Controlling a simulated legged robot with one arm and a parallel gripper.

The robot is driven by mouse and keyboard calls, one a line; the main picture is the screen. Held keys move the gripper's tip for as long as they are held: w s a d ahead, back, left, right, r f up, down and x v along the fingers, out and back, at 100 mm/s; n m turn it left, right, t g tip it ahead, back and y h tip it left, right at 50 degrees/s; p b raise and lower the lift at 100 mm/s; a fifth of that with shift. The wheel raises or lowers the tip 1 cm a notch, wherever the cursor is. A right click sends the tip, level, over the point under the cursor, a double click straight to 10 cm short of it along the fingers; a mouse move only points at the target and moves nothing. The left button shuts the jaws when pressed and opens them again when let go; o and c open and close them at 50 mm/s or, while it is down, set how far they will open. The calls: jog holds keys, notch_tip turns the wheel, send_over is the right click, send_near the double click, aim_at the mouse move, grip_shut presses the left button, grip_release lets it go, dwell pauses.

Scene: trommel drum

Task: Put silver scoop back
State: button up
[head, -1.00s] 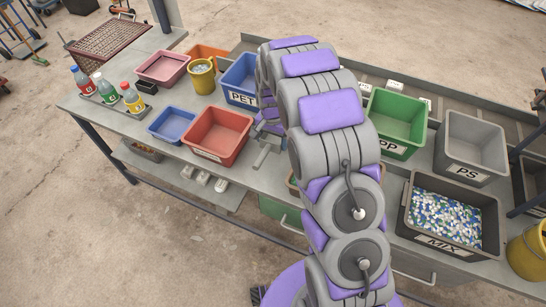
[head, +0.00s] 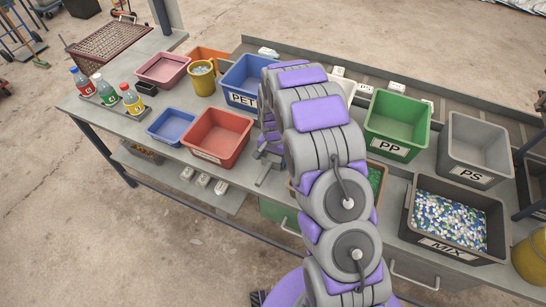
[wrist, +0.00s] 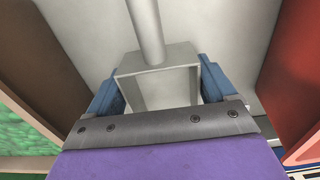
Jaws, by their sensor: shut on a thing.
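The silver scoop shows in the wrist view as a grey, open square frame (wrist: 157,62) with a round bar (wrist: 147,28) running up from it. My gripper (wrist: 158,92) has blue fingers on both sides of the frame and is shut on it. In the head view the scoop (head: 267,172) is a small grey shape at the front of the bench, just right of the red bin (head: 217,136). My arm hides most of the gripper there. I cannot tell whether the scoop touches the bench.
A brown-rimmed bin with green flakes (head: 375,181) is partly behind my arm, right of the scoop. The PET bin (head: 250,75) stands behind, the PP bin (head: 396,122) and MIX bin (head: 449,247) to the right. The wrist view shows bare grey bench between bins.

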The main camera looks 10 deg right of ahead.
jog(key=o, duration=0.9)
jog(key=shift+o, duration=0.2)
jog(key=shift+r, duration=0.1)
notch_tip(320, 180, up, 12)
jog(key=p, duration=0.2)
jog(key=s+r+n, duration=0.2)
jog(key=s+r, duration=0.8)
jog(key=s, duration=0.1)
jog(key=s+r+n+g, duration=0.1)
jog(key=s+r, duration=0.3)
jog(key=s, duration=1)
jog(key=s+d+r+n, duration=0.1)
jog(key=s+r+n, duration=0.3)
jog(key=s, duration=1.1)
jog(key=shift+s+d+r+g, duration=0.15)
jog(key=shift+s+r+g, duration=0.05)
jog(key=shift+r+g, duration=0.2)
